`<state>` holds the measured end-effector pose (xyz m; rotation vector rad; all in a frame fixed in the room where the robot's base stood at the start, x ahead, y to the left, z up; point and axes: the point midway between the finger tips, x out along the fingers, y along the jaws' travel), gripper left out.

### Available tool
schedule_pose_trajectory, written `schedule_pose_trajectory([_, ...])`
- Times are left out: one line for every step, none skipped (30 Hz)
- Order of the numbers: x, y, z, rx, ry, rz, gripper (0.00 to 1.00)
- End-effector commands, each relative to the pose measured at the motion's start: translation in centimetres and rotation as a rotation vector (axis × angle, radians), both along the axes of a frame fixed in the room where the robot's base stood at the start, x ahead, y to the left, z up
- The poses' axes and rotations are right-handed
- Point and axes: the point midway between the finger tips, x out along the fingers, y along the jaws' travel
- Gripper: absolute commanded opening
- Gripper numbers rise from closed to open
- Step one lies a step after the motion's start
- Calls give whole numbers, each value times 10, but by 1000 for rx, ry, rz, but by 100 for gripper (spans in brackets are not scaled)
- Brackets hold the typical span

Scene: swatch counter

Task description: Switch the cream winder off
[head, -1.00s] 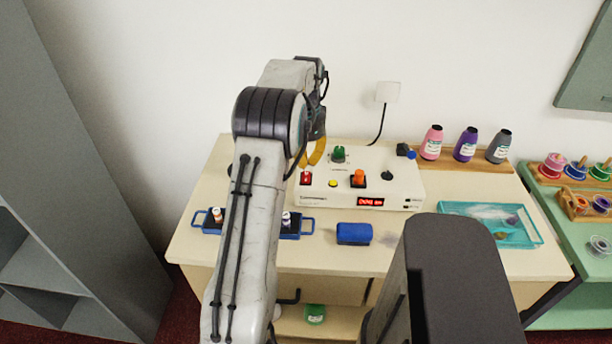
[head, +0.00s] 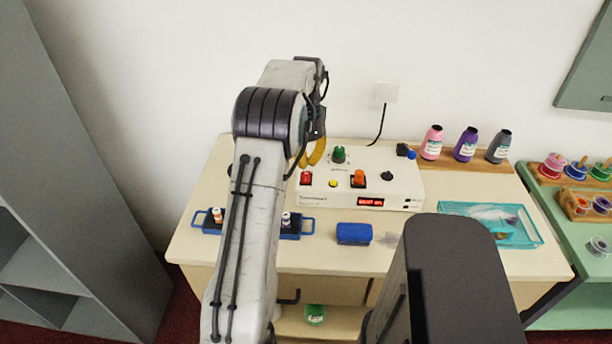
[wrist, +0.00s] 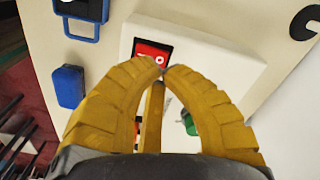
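The cream winder (head: 338,196) is a pale box on the counter with a lit red display (head: 370,202). Its red rocker switch (head: 306,178) is at the front left of the top and also shows in the wrist view (wrist: 152,52). A yellow button (head: 333,184), an orange switch (head: 359,177), a green knob (head: 338,154) and a black knob (head: 387,176) share the panel. My gripper (wrist: 163,70) has yellow fingers with their tips together, empty, beside the rocker's edge. I cannot tell whether they touch it. My arm partly hides the winder's left side.
A blue tray (head: 308,226) with small spools and a blue block (head: 354,233) lie in front. A teal tray (head: 531,241) is at right. Pink (head: 431,143), purple (head: 466,145) and grey (head: 499,147) cones stand behind on a wooden board. A cable runs to the wall socket.

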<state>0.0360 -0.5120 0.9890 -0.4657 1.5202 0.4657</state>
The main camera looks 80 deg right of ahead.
Motion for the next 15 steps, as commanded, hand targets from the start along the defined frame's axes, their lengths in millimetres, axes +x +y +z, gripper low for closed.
schedule_pose_trajectory([0, 0, 0, 0, 0, 0, 0])
schedule_pose_trajectory([0, 0, 0, 0, 0, 0, 0])
schedule_pose_trajectory([0, 0, -1, 0, 0, 0, 0])
schedule_pose_trajectory([0, 0, -1, 0, 0, 0, 0])
schedule_pose_trajectory([0, 0, -1, 0, 0, 0, 0])
schedule_pose_trajectory([0, 0, -2, 0, 0, 0, 0])
schedule_pose_trajectory([0, 0, -2, 0, 0, 0, 0])
schedule_pose_trajectory([0, 0, -2, 0, 0, 0, 0])
schedule_pose_trajectory([0, 0, -3, 0, 0, 0, 0])
schedule_pose_trajectory([0, 0, -3, 0, 0, 0, 0])
schedule_pose_trajectory([0, 0, -4, 0, 0, 0, 0])
schedule_pose_trajectory([0, 0, -4, 0, 0, 0, 0])
schedule_pose_trajectory([0, 0, -5, 0, 0, 0, 0])
schedule_pose_trajectory([0, 0, -5, 0, 0, 0, 0])
schedule_pose_trajectory([0, 0, -6, 0, 0, 0, 0])
